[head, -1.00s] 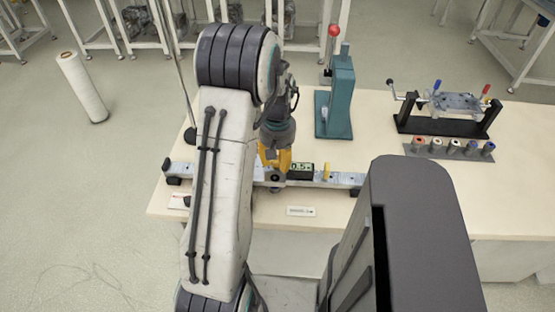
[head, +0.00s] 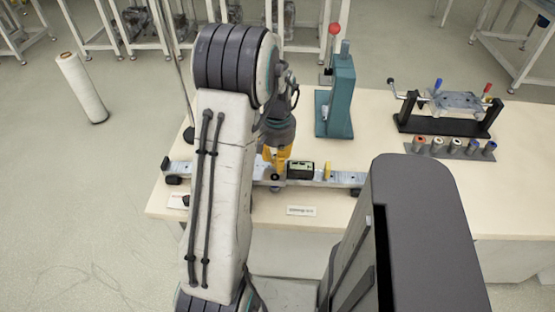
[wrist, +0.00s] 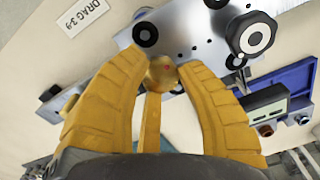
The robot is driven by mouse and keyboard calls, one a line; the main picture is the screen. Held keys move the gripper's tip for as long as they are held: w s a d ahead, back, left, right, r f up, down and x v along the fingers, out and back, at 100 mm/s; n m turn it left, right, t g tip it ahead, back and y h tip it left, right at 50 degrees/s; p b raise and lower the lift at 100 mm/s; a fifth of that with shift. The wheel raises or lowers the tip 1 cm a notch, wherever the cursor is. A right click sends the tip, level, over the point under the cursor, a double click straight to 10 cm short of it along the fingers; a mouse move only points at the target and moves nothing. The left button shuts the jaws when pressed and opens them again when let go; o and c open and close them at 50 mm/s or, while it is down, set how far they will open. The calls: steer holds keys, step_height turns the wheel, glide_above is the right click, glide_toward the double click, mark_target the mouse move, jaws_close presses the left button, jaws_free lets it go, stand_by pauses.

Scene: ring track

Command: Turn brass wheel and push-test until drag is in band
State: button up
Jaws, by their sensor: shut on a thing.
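The brass wheel (wrist: 161,73) is a small round knob with a red mark, held between my yellow fingertips in the wrist view. My gripper (wrist: 163,70) is shut on it; in the head view my gripper (head: 276,166) reaches down to the rail and hides the wheel. The metal rail (head: 345,178) lies along the bench front. A dark readout box (head: 300,170) stands on it just right of my gripper; it also shows in the wrist view (wrist: 264,102). No figure is legible on it now. A yellow block (head: 327,171) is further right on the rail.
A white label (wrist: 82,15) seems to read "DRAG 3-9". A teal press (head: 336,100) with a red-knobbed lever stands behind the rail. A black fixture (head: 445,125) and a row of capped cylinders (head: 455,148) stand to the right. The bench between is clear.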

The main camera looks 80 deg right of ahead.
steer(key=shift+f+m, duration=0.1)
steer(key=shift+m, duration=0.5)
steer(key=o, duration=1.2)
step_height(320, 180, up, 12)
stand_by(0.9)
